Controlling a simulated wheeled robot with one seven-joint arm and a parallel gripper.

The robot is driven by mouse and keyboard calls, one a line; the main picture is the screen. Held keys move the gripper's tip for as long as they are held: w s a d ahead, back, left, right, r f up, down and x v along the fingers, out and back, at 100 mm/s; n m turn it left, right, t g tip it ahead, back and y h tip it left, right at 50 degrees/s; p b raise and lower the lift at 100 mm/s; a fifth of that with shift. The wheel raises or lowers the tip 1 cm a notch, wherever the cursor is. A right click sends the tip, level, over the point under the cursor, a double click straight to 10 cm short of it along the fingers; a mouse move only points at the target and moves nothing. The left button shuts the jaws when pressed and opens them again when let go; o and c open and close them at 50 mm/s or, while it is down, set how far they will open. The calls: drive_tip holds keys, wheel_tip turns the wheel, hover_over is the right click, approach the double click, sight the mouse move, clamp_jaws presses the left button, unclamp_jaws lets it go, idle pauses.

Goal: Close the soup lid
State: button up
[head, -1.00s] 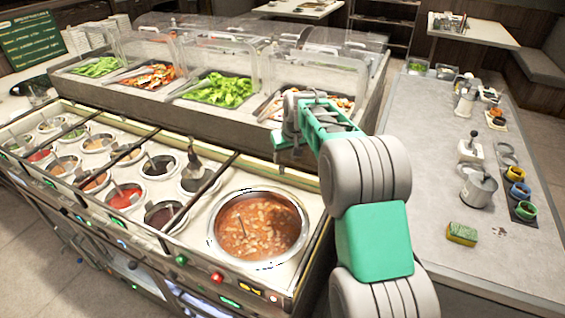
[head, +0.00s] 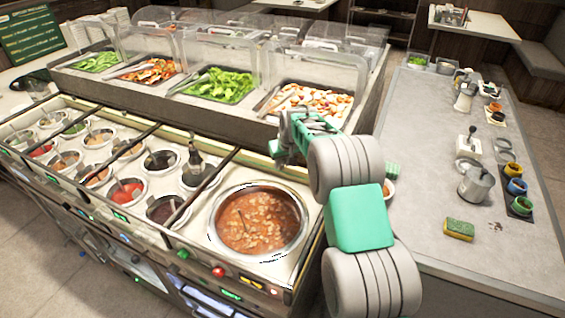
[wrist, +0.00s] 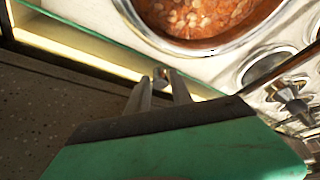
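The soup (head: 258,222) is red-brown with pale pieces and lies uncovered in a round well with a metal rim (head: 222,192). A thin ladle or handle shows in it. Part of the soup also shows at the top of the wrist view (wrist: 200,18). I cannot make out a lid for certain. My gripper (head: 277,152) is behind the well, over the counter's back edge. In the wrist view its two fingers (wrist: 160,84) are apart.
Several small sauce wells (head: 125,190) lie left of the soup. Salad trays under clear covers (head: 140,45) stand behind. The grey side counter (head: 430,200) at right holds a sponge (head: 459,229), a metal jug (head: 477,184) and small cups.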

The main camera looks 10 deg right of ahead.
clamp_jaws()
idle(1.0)
